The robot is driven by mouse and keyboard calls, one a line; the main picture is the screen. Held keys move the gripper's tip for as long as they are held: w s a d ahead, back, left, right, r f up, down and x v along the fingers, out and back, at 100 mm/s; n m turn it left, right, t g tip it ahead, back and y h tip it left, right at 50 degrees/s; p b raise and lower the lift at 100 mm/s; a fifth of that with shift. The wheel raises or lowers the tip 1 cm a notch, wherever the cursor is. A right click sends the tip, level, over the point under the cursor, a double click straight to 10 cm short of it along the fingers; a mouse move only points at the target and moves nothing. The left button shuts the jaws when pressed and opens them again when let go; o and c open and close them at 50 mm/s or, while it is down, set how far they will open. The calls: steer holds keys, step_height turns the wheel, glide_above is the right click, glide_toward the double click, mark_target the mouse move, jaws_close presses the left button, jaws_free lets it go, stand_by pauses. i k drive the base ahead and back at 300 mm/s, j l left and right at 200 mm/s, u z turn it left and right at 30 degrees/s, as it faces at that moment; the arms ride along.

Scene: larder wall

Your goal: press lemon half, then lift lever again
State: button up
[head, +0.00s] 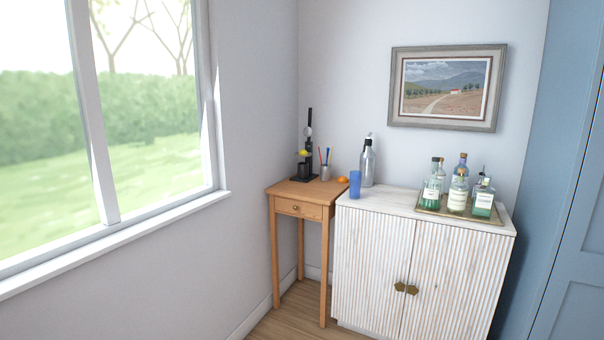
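A dark upright press (309,150) stands on the small wooden table (283,190) in the corner. A yellow lemon half (302,153) shows at the press, about midway up its height. A dark cup-like part (303,170) is below the lemon. At this size I cannot make out the lever's position, or whether the lemon sits in the press or in front of it. My gripper and arm are not in view.
Beside the press, a small holder (325,173) has coloured sticks, with an orange fruit (342,179) to its right. A white cabinet (375,260) holds a blue cup (355,184), a silver bottle (367,163) and a tray (428,209) of bottles. The floor before the table is clear.

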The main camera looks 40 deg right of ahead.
mark_target(308, 131)
steer(key=i+l+z, duration=0.15)
steer(key=i+l, duration=0.15)
steer(key=i+l+z, duration=0.2)
steer(key=i, duration=0.35)
steer(key=i+l+z, duration=0.15)
steer(key=i, duration=0.3)
steer(key=i+l+z, duration=0.2)
steer(key=i, duration=0.25)
